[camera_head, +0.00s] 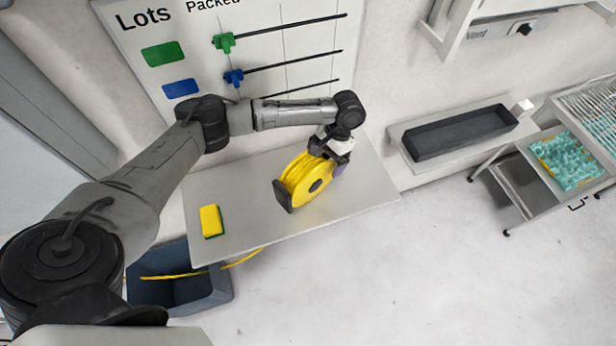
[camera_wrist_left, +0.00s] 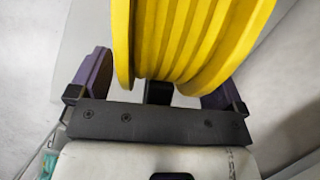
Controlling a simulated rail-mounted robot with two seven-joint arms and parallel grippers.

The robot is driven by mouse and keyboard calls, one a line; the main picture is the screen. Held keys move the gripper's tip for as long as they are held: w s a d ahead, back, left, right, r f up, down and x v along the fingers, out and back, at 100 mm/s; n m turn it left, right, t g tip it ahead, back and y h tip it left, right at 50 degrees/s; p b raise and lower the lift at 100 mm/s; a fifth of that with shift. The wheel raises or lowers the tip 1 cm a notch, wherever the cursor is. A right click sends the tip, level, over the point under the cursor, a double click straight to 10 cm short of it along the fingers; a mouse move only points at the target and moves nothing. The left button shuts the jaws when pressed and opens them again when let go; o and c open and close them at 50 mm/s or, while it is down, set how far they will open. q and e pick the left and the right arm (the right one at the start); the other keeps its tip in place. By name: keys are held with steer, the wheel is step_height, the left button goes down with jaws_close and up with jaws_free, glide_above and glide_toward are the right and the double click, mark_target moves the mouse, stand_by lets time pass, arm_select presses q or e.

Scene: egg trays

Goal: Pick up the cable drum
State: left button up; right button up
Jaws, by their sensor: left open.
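The yellow cable drum (camera_head: 299,182) stands upright on the grey wall table (camera_head: 250,222) in the head view, with a dark piece at its front left. My left gripper (camera_head: 333,157) is at the drum's upper right side. In the left wrist view the yellow drum (camera_wrist_left: 190,40) fills the space ahead of and between the purple-padded fingers of the gripper (camera_wrist_left: 160,85). The jaws are open, with a gap beside the left finger. The drum partly covers the right finger, so contact there cannot be told. My right gripper is not in view.
A yellow and green sponge (camera_head: 211,221) lies on the table's left part. A yellow cable (camera_head: 243,259) hangs over a blue-grey bin (camera_head: 215,292) below. A wall board (camera_head: 215,15) is behind. A black tray (camera_head: 462,132) sits on a shelf at right. Open floor lies in front.

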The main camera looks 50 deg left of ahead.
arm_select(q)
steer(key=shift+s+f, duration=0.15)
steer(key=shift+f, duration=0.15)
steer(key=shift+r, duration=0.1)
steer(key=c, duration=1.8)
